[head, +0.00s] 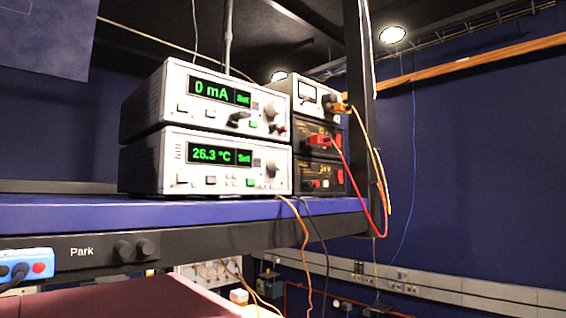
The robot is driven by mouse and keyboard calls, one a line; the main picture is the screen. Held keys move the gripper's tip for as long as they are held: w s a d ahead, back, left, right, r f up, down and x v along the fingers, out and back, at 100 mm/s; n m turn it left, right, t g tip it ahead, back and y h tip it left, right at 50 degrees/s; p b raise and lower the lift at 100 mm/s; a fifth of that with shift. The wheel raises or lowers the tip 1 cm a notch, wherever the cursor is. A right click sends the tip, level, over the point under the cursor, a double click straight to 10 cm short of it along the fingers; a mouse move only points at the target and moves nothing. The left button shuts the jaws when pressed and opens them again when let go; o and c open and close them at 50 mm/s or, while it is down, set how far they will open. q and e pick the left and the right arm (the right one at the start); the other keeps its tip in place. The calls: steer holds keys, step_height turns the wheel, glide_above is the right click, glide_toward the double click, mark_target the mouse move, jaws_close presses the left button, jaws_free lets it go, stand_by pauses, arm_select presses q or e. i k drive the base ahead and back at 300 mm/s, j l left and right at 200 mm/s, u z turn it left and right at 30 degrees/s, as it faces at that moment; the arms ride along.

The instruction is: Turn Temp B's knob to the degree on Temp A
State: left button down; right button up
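A lower grey instrument box (142,165) on the blue shelf has a green display (220,156) reading 26.3 °C and "Set". A round knob (271,168) sits at the right of its front. A similar upper box (145,105) is stacked on it, with a display (220,91) reading 0 mA and its own knob (271,109). No label reading Temp A or Temp B is legible, so I cannot tell which device is which. Only one temperature reading shows. Neither of my grippers is in view.
A smaller meter box (306,94) and two dark units stand right of the stack, with red (345,160) and orange cables hanging beside a dark post (359,90). The blue shelf (60,211) is bare at left. Below are a "Park" panel (82,264) and blue box (28,257).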

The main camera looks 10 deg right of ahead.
mark_target(275, 163)
steer(key=k+j, duration=0.25)
steer(key=k+j+u, duration=0.4)
steer(key=j, duration=0.15)
steer(key=k+j+u, duration=0.15)
steer(key=j, duration=0.2)
steer(key=j+u, duration=0.3)
steer(key=u, duration=1.65)
steer(key=z, duration=0.85)
steer(key=j+z, duration=0.1)
steer(key=z, duration=0.75)
steer(key=k+z, duration=0.1)
steer(key=z, duration=1.2)
